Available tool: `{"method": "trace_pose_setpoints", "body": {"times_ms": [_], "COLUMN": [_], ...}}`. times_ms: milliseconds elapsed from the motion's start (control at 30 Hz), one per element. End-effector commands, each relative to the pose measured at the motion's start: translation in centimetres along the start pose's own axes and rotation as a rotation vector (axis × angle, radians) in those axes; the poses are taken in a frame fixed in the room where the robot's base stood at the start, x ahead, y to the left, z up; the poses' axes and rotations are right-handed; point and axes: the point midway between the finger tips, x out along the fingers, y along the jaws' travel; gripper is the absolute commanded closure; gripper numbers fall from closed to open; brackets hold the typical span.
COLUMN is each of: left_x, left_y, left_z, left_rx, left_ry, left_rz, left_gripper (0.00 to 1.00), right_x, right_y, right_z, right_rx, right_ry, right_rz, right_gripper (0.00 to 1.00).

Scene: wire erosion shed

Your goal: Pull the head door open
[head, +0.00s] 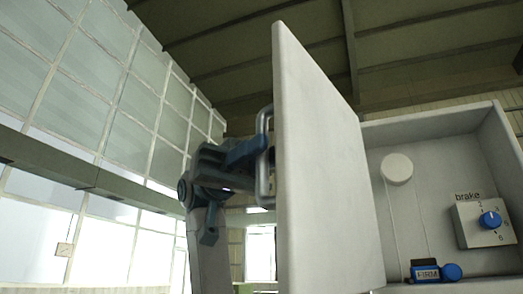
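The head door (325,160) is a pale grey panel, swung wide open towards the left of its box-like housing (440,127). A metal bow handle (264,190) stands on the door's left-facing side. My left gripper (260,152) is at this handle, with a blue finger crossing the bar; it appears shut on it. The far finger is hidden. My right gripper is not in view.
Inside the open housing are a white round roller (397,168), a brake dial with a blue knob (490,219), and a blue block marked FIRM (426,273) beside a blue round knob (452,271). Large windows (100,110) stand far left.

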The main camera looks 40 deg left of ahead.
Motion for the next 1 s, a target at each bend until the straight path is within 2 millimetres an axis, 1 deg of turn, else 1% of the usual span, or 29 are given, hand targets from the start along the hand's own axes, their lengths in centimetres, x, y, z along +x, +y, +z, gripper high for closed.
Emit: {"method": "trace_pose_setpoints", "body": {"times_ms": [233,333,467,700,833,1000], "left_x": [-0.1,-0.9,-3.2,-8.1,-9.8,-10.8], "left_y": [0.0,0.0,0.0,0.0,0.0,0.0], "left_z": [0.0,0.1,0.2,0.2,0.1,0.0], "left_rx": [0.000,-0.001,-0.001,-0.002,-0.001,0.000], "left_ry": [0.001,0.002,0.004,0.003,0.002,0.001], "left_rz": [0.000,-0.002,-0.003,-0.002,-0.001,0.000], "left_gripper": [0.81,0.81,0.81,0.81,0.81,0.81], "right_x": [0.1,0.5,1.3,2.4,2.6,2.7], "right_y": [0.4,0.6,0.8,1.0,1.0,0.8], "right_z": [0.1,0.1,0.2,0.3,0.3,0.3], "right_rx": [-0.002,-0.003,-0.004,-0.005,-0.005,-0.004], "right_ry": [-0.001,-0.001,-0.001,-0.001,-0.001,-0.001], "right_rz": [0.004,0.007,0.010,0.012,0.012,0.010], "right_gripper": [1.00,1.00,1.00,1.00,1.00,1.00]}}
